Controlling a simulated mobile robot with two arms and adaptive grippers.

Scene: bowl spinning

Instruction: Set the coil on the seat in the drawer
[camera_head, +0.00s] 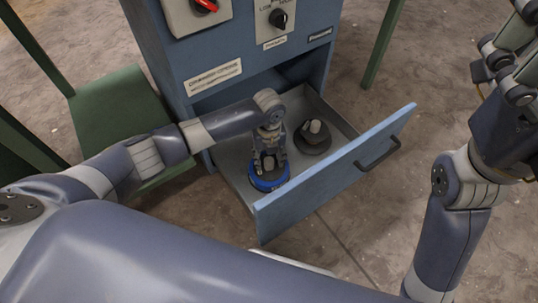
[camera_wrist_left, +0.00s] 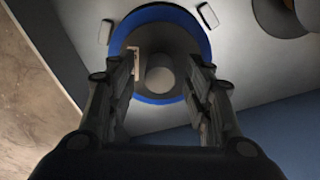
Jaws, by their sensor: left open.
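In the open drawer (camera_head: 352,165) sits a round piece with a blue rim (camera_head: 266,186), dark inside with a grey post in the middle. It looks like the coil or its seat; I cannot tell which, nor whether one rests in the other. It also shows in the left wrist view (camera_wrist_left: 160,12), with two small pale blocks beside it. My left gripper (camera_head: 268,160) points down over it, open, with its fingers (camera_wrist_left: 158,75) on either side of the post. Contact is not clear. My right gripper (camera_head: 510,75) is at the upper right, partly cut off, away from the drawer.
A dark disc with a pale post (camera_head: 314,136) stands farther back in the drawer. The drawer's blue front (camera_head: 335,175) has a dark handle (camera_head: 380,155). The blue cabinet (camera_head: 250,55) rises behind, with knobs. A green stool or chair (camera_head: 120,115) is left. Floor right is clear.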

